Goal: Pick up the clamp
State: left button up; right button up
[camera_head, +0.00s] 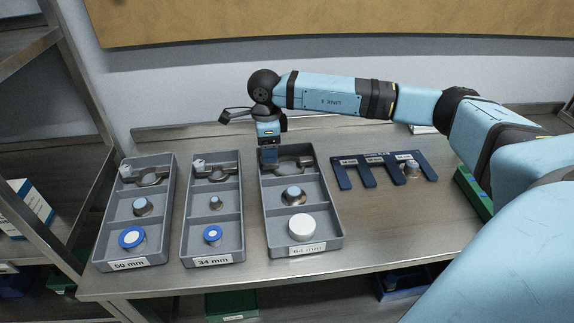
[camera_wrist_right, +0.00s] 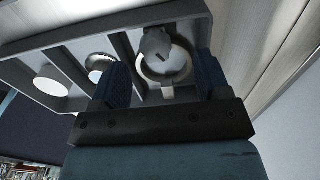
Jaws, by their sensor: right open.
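A grey clamp (camera_head: 293,164) lies in the back compartment of the 64 mm tray (camera_head: 337,235). My right gripper (camera_head: 270,158) points down over that compartment, and its fingers cover the clamp's left part in the head view. In the right wrist view the gripper (camera_wrist_right: 160,82) is open, one blue finger on each side of the ring-shaped clamp (camera_wrist_right: 146,70). I cannot tell whether the fingers touch it. Similar clamps lie in the back compartments of the 50 mm tray (camera_head: 104,230) and the 34 mm tray (camera_head: 187,225). My left gripper is out of view.
The 64 mm tray also holds a metal fitting (camera_head: 292,195) and a white disc (camera_head: 301,226). A blue slotted rack (camera_head: 375,163) holding a metal fitting stands right of it. Bare table (camera_head: 400,220) lies in front of the rack. A metal shelf (camera_head: 40,190) stands at left.

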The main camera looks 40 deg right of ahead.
jog(key=shift+s+f, duration=0.15)
jog(key=shift+f, duration=2.85)
jog(key=c, duration=1.2)
